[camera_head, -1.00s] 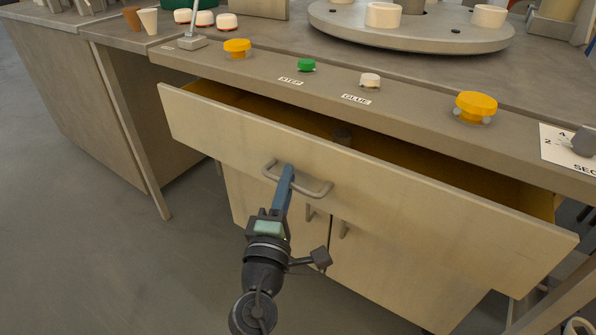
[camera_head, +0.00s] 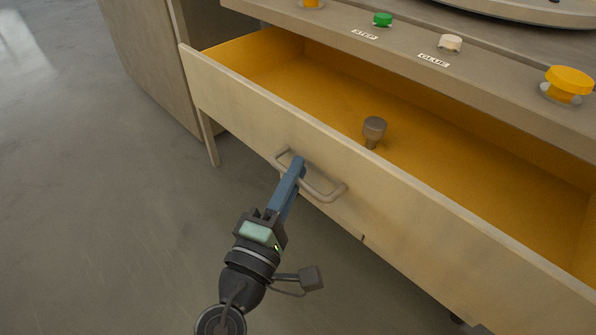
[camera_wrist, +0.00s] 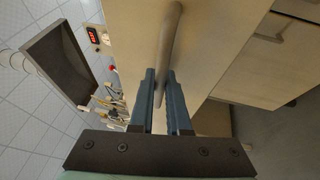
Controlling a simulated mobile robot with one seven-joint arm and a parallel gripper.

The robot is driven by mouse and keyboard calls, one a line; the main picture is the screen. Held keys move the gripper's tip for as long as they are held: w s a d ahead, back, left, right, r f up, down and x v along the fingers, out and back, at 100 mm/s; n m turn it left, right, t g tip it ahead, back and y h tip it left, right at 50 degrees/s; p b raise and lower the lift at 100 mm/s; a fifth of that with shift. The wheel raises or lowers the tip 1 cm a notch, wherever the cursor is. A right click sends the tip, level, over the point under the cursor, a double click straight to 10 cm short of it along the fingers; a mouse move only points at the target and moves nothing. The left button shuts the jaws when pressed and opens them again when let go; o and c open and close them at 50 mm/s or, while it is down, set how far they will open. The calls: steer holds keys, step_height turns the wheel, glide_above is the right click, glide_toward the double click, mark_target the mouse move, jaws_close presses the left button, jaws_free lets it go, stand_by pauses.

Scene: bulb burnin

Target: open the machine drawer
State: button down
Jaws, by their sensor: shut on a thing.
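The machine drawer (camera_head: 400,195) has a pale wooden front and a yellow inside, and it stands well open in the head view. Its grey bar handle (camera_head: 325,194) is on the middle of the front. My gripper (camera_head: 297,168) is shut on the handle, with its blue fingers on the bar's left part. In the wrist view the handle (camera_wrist: 172,45) runs up from between my two blue fingertips (camera_wrist: 160,75). The fingers hide part of the bar.
A dark grey knob-shaped thing (camera_head: 374,130) stands inside the drawer. Above the drawer, the bench edge carries a green button (camera_head: 382,19), a white button (camera_head: 450,42) and a yellow knob (camera_head: 567,84). Bare floor (camera_head: 110,220) lies at the left.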

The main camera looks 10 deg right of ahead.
steer(key=c, duration=0.9)
jaws_free()
steer(key=p+v, duration=0.1)
steer(key=v, duration=1.2)
steer(key=shift+w+p, duration=0.1)
steer(key=shift+p, duration=0.2)
